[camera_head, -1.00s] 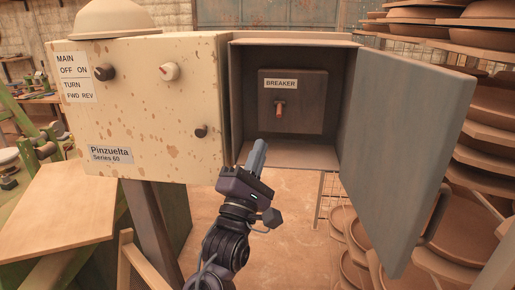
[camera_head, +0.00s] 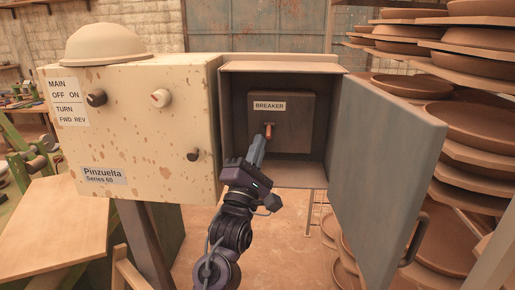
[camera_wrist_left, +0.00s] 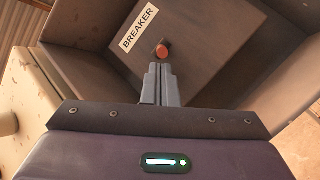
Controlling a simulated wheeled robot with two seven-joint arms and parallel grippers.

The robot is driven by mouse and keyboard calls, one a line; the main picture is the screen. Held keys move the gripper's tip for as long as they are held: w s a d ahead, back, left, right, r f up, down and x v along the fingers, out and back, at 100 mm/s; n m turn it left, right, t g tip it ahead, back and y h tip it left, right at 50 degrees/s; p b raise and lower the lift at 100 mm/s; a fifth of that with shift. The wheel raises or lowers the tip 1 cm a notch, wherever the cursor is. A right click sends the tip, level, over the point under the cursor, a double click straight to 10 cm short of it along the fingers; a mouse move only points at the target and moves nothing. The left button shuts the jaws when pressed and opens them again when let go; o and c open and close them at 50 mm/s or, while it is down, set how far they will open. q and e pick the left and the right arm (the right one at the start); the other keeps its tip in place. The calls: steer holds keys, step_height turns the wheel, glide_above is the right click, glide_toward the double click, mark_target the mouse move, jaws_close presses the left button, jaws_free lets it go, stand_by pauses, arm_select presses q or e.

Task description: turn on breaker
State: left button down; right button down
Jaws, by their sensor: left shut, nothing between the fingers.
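The breaker lever (camera_head: 269,131) is a small orange-red handle below the BREAKER label (camera_head: 269,106), on a dark panel inside the open grey box (camera_head: 325,174). In the left wrist view the orange-red knob (camera_wrist_left: 163,49) shows just beyond my fingertips. My left gripper (camera_head: 259,139) is shut and empty, with its fingertips inside the box, close below the lever. I cannot tell whether the tips touch it. In the left wrist view the two grey fingers (camera_wrist_left: 160,66) lie together. My right gripper is in neither view.
The box door (camera_head: 390,165) stands open to the right. A cream control panel (camera_head: 140,135) with several knobs adjoins the box on the left. Shelves of brown round dishes (camera_head: 470,125) stand at the right. A wooden board (camera_head: 55,225) is at the lower left.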

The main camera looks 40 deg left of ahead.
arm_select(q)
steer(key=shift+s+d+r, duration=0.15)
steer(key=shift+s+r, duration=0.15)
steer(key=shift+r, duration=0.05)
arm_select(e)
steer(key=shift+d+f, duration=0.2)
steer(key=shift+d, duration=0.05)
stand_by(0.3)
arm_select(q)
steer(key=shift+s+r+b, duration=0.1)
steer(key=shift+r+b, duration=0.15)
steer(key=shift+b, duration=0.05)
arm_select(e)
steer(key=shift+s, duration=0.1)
arm_select(q)
steer(key=shift+s+d+r, duration=0.15)
steer(key=shift+r, duration=0.35)
steer(key=shift+s+d+r, duration=0.1)
steer(key=shift+r, duration=0.4)
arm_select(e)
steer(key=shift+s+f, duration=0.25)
